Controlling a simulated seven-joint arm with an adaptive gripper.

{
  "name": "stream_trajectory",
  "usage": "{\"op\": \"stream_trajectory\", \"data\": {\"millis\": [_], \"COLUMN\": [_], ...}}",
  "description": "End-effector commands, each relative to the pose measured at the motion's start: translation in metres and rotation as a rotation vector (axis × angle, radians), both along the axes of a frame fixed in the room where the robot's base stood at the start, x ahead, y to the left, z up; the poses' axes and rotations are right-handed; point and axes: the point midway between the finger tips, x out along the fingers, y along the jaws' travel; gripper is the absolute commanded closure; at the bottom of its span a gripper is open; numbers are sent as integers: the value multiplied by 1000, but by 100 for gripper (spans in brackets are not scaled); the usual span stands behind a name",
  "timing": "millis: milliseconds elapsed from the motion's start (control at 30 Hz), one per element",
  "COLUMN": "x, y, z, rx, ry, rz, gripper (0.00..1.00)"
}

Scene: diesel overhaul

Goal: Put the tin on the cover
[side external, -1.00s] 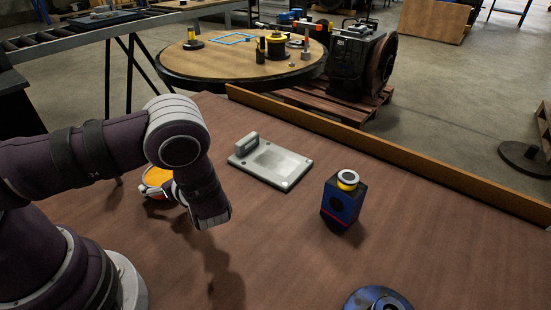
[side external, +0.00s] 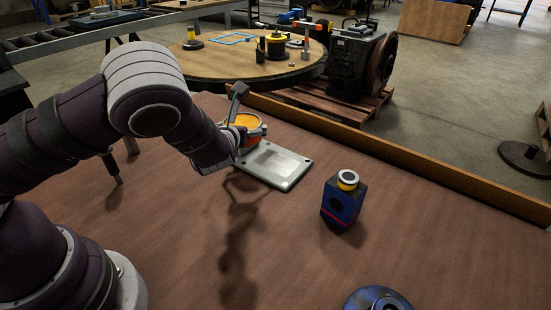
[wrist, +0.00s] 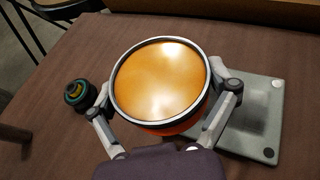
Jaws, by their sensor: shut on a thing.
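The tin (wrist: 160,80) is round, with a pale rim, an orange top face and a red-orange side. My gripper (wrist: 164,85) is shut on it, one finger on each side. In the side view the tin (side external: 246,122) is held upright or nearly so, at the far left end of the cover (side external: 278,163). The cover is a flat grey plate with corner holes, lying on the table. In the wrist view the cover (wrist: 253,120) shows to the right of and below the tin, partly hidden by it and a finger. I cannot tell how high the tin is above it.
A blue and black block with a yellow-ringed top (side external: 344,200) stands right of the cover. A blue round part (side external: 377,300) lies at the front edge. A dark part with a teal ring (wrist: 79,95) stands left of the tin. A wooden edge board (side external: 400,158) runs behind.

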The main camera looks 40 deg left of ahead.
Motion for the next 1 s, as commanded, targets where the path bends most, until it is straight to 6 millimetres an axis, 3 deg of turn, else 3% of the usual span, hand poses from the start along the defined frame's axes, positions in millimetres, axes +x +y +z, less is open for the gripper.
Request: {"op": "stream_trajectory", "data": {"millis": [100, 233, 667, 1000], "x": [26, 36, 38, 38], "y": [-25, -39, -42, -42], "z": [12, 18, -58, -63], "rx": [-1, 0, 0, 1], "ry": [-7, -5, 2, -1], "rz": [-181, -276, -296, -295], "gripper": [55, 55, 55, 55]}}
